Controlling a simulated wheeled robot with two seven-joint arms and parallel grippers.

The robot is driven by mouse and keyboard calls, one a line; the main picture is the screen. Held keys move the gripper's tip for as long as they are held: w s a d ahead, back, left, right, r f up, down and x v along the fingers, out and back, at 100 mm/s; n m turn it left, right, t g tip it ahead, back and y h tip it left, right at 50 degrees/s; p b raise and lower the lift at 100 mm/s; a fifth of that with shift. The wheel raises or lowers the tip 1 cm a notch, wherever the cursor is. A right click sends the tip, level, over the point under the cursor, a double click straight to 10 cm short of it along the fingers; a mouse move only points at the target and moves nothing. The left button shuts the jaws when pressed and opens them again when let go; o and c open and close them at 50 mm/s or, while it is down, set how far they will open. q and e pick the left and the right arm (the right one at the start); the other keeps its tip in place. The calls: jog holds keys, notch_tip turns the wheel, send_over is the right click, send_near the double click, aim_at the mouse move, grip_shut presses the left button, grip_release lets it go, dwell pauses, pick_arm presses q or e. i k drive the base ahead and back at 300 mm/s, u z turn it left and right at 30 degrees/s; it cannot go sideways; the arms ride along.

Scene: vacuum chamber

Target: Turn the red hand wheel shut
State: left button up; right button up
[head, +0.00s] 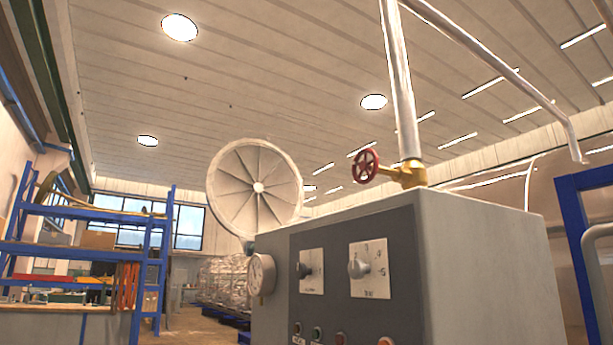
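The red hand wheel (365,166) is in the head view, right of the middle. It is a small spoked wheel on a brass valve (408,174). The valve sits at the foot of a pale vertical pipe (401,90), on top of a grey control cabinet (478,270). The wheel faces left and stands clear of the cabinet's top. Whether the valve is open or shut cannot be told. Neither of my grippers shows in this view, and nothing touches the wheel.
A blue shelf rack (85,240) is at the left. A blue frame (580,240) stands at the right edge.

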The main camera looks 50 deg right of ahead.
aim_at(365, 166)
jog(key=i, duration=2.35)
jog(key=z, duration=3.5)
